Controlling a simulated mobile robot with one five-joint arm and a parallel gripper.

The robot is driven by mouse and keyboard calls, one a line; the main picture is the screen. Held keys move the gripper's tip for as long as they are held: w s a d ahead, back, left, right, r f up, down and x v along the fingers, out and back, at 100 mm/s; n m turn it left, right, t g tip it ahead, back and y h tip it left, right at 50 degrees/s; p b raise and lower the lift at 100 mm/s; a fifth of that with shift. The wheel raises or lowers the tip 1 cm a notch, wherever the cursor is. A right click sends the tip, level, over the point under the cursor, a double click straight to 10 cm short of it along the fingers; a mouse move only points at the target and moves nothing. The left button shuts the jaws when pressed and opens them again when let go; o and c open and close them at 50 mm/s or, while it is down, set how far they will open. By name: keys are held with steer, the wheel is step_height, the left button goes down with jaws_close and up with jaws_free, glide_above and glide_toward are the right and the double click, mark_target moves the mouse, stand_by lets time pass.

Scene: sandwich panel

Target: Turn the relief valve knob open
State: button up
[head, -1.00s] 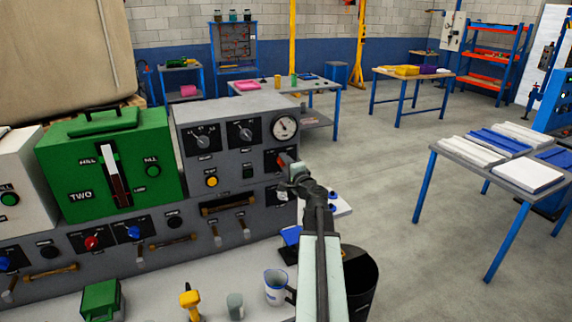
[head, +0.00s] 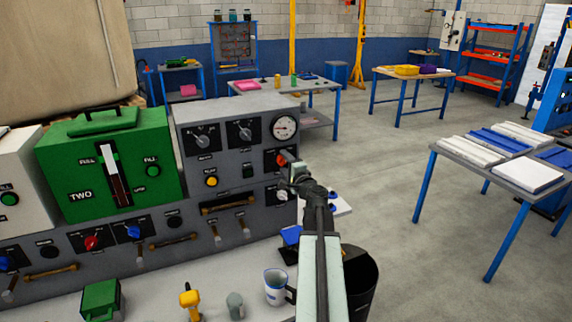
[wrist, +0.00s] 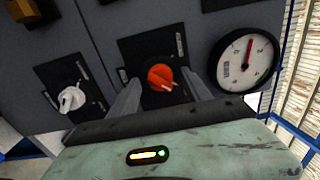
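The relief valve knob (wrist: 160,77) is round and orange-red with a pale pointer mark, on a dark plate on the grey panel (wrist: 100,20). In the wrist view its mark points to the lower right. My gripper (wrist: 162,80) is open, with one finger to each side of the knob; gaps show between fingers and knob, and I cannot tell whether either touches. In the head view the knob (head: 282,159) is partly hidden behind my gripper (head: 292,165). A round gauge (wrist: 248,62) with a red needle sits right of the knob; it also shows in the head view (head: 284,127).
A white pointer knob (wrist: 70,99) is left of the red knob in the wrist view. The green box (head: 160,200), a yellow button (head: 211,181) and several levers are on the panel further left. A white cup (head: 276,287) stands below on the bench.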

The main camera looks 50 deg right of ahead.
steer(key=v, duration=0.7)
steer(key=shift+s, duration=0.35)
steer(key=shift+a, duration=0.1)
